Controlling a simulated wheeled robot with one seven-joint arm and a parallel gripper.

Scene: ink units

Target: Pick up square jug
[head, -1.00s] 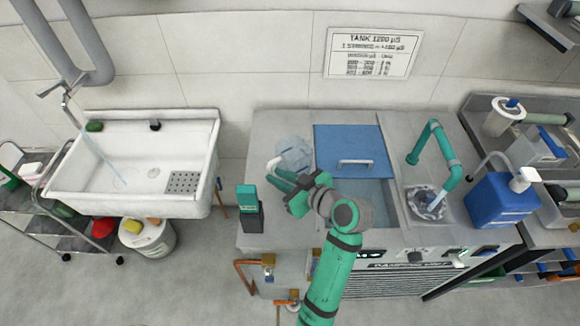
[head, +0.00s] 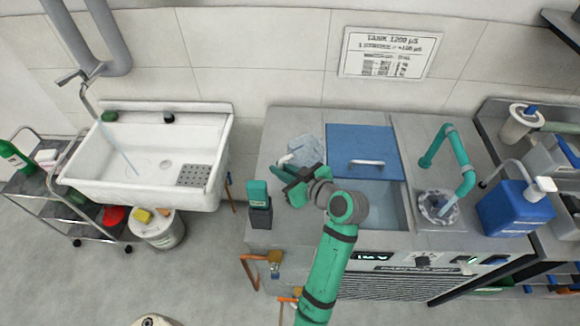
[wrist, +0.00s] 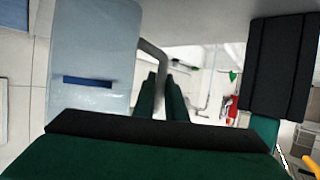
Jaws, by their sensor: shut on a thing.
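The square jug (head: 308,149) is clear and boxy. It is on the grey counter, left of the blue lid. In the wrist view the jug (wrist: 92,50) fills the upper left, pale and translucent with a dark blue bar on its side. Its grey curved handle (wrist: 153,55) runs between my two green fingers. My gripper (head: 288,170) is at the near left side of the jug, and its fingers (wrist: 161,95) are shut on the handle. In the head view the wrist partly hides the jug's lower part.
A dark bottle with a teal top (head: 259,204) stands close by at the counter's front left corner. The blue lid (head: 361,143) and open water bath (head: 385,195) are to the right. A teal pipe (head: 462,160) and blue canister (head: 515,208) stand farther right. A white sink (head: 150,145) is left.

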